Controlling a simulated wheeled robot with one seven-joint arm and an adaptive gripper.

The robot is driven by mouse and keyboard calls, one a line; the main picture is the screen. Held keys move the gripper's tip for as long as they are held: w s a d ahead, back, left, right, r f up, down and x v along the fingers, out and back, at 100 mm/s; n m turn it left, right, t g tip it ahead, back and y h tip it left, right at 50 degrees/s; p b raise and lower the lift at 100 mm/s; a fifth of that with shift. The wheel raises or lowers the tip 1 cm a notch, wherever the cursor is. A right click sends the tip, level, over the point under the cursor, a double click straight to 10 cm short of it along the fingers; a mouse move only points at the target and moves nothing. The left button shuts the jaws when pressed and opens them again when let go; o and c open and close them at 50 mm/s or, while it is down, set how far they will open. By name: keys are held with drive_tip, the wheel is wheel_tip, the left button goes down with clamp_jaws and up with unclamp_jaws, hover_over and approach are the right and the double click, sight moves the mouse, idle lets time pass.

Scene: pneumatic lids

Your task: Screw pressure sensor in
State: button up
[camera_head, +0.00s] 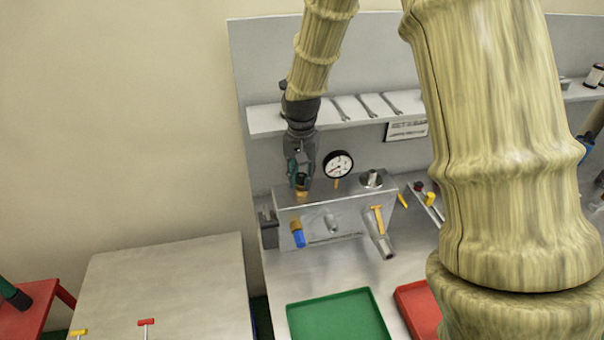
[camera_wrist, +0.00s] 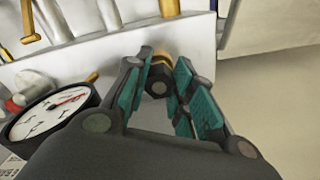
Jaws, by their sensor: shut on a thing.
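My gripper (camera_head: 301,186) points down over the left end of the grey manifold block (camera_head: 350,212). It is shut on a small brass part with a dark end, which I take to be the pressure sensor (camera_head: 301,196). The sensor also shows between the fingertips in the wrist view (camera_wrist: 158,82). Its lower end is at the block's top face; I cannot tell whether it is seated in a port or how far its thread is engaged. The fingers hide much of it.
A round pressure gauge (camera_head: 338,164) stands close to the right of my gripper, with a silver fitting (camera_head: 371,180) beyond. A blue-ended brass fitting (camera_head: 298,236) and a yellow-handled valve (camera_head: 379,226) project from the block's front. A green tray (camera_head: 338,318) lies in front.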

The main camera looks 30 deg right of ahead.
drive_tip(key=shift+m, duration=1.2)
drive_tip(key=m, duration=0.8)
drive_tip(key=shift+w, duration=0.15)
drive_tip(key=shift+m, duration=0.6)
drive_tip(key=m, duration=0.4)
drive_tip(key=shift+m, duration=1.4)
